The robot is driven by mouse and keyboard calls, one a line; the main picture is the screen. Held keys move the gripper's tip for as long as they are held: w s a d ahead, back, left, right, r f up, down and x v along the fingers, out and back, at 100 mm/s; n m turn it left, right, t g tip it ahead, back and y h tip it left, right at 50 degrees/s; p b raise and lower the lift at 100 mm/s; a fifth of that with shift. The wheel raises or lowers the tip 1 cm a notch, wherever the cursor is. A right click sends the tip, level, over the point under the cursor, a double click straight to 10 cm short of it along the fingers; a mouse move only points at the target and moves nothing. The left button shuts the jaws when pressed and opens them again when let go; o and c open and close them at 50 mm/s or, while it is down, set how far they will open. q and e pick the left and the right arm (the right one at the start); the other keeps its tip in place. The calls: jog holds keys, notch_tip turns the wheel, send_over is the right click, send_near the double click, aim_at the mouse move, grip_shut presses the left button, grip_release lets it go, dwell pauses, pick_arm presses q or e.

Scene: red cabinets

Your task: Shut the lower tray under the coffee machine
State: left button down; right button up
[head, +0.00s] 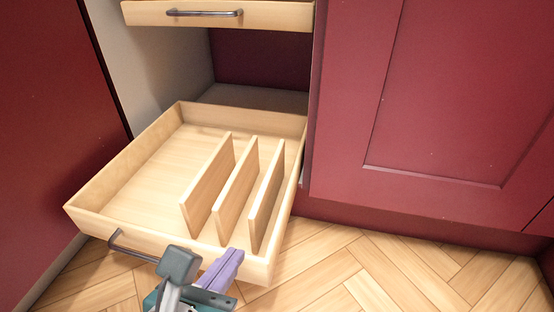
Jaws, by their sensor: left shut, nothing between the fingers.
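The lower tray (134,180) is a pale wooden pull-out with several upright dividers. It stands far out of the cabinet, near the floor. Its dark bar handle (130,247) is on the front panel, and the handle's right end is hidden behind my gripper. My left gripper (230,258), with purple fingers, is shut and empty in front of the tray's front panel, right of the handle. I cannot tell whether it touches the panel. My right gripper is not in view. No coffee machine is in view.
An upper wooden tray (222,14) with a dark handle juts out above. A red cabinet door (440,95) is to the right and a red panel (45,130) to the left. The herringbone wood floor (370,270) is clear to the right of the tray.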

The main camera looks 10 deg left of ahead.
aim_at(250, 224)
pick_arm(q)
jog(key=w, duration=0.2)
jog(key=w+f+b, duration=0.1)
jog(key=w, duration=0.1)
jog(key=shift+w+r, duration=0.1)
jog(key=shift+w, duration=0.5)
